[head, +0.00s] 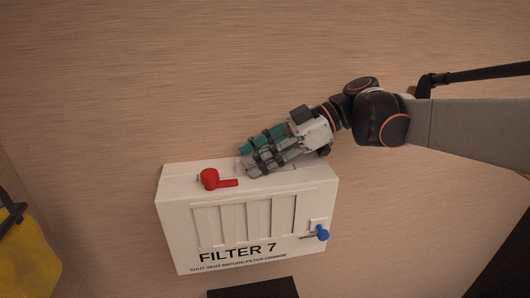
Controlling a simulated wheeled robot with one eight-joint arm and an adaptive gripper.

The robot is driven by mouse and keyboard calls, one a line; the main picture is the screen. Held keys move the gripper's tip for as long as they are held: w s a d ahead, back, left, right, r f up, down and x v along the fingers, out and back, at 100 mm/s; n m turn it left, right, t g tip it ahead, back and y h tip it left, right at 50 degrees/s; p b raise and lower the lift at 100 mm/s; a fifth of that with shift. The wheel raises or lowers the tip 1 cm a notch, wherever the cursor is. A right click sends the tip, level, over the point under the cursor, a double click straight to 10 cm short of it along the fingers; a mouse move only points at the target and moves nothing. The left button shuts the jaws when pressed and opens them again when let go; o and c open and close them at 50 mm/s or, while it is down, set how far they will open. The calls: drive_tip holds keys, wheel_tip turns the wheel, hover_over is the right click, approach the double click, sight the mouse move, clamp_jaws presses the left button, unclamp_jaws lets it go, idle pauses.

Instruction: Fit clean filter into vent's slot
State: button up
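The vent is a white box (173,215) on the wood-grain wall, marked "FILTER 7" and "SHUT VENT BEFORE FILTER CHANGE". Its front has several vertical slats. A red lever (209,178) sits on its top at the left, with its arm pointing right. A blue-knobbed lever (322,233) is at the right of the front. My gripper (250,160) reaches from the upper right, with its grey fingers at the box's top edge. A teal piece (262,138) lies along the fingers; I cannot tell whether it is a filter. The slot is not clearly visible.
A yellow object (28,262) with a black handle-like part is at the lower left edge. A dark flat object (253,289) is below the box at the bottom. The wall left of and above the box is clear.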

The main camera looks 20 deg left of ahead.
drive_tip(key=v, duration=1.2)
drive_tip(key=shift+f, duration=0.1)
